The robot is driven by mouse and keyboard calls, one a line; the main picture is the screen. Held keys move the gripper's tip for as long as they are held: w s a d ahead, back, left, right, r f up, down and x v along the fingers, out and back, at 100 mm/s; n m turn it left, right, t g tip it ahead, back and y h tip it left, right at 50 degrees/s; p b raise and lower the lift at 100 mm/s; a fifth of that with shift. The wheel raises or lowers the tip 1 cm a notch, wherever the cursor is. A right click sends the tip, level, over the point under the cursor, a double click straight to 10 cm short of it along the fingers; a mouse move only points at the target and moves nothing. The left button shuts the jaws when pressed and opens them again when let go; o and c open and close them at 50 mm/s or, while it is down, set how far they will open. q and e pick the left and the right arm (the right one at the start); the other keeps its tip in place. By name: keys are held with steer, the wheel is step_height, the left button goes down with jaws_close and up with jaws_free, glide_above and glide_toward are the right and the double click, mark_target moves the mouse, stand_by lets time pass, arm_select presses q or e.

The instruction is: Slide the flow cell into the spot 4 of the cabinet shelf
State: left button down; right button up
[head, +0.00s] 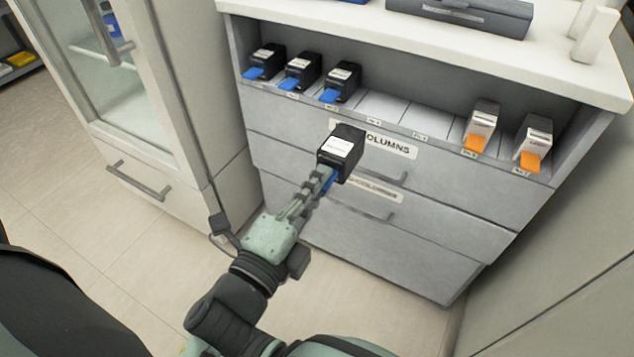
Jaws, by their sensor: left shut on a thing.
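The flow cell (343,148) is a black box with a white label and a blue tab. My left gripper (327,180) is shut on its blue tab and holds it in the air in front of the cabinet drawers. The cabinet shelf (405,108) is the open compartment above the drawers. Three black units with blue tabs stand at its left: one (266,60), a second (302,69) and a third (340,80). The slot (380,106) just right of the third is empty. The small slot labels are too small to read. My right gripper is not in view.
Several slots between the groups are empty. Drawer handles (385,177) stick out below the shelf. A glass-door cabinet (120,90) stands at the left.

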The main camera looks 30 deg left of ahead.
mark_target(332, 163)
arm_select(q)
steer(key=shift+w+r+p, duration=0.2)
steer(key=shift+w+p, duration=0.2)
steer(key=shift+w, duration=0.5)
steer(key=shift+w+d+p, duration=0.1)
steer(key=shift+w+p, duration=0.35)
steer(key=shift+w, duration=1)
steer(key=shift+w+p, duration=0.3)
steer(key=shift+w, duration=1.8)
steer(key=shift+w+d+f, duration=0.1)
steer(key=shift+w, duration=0.75)
steer(key=shift+w+p, duration=0.35)
steer(key=shift+w, duration=1.4)
steer(key=w, duration=0.6)
steer(key=shift+d+f, duration=0.15)
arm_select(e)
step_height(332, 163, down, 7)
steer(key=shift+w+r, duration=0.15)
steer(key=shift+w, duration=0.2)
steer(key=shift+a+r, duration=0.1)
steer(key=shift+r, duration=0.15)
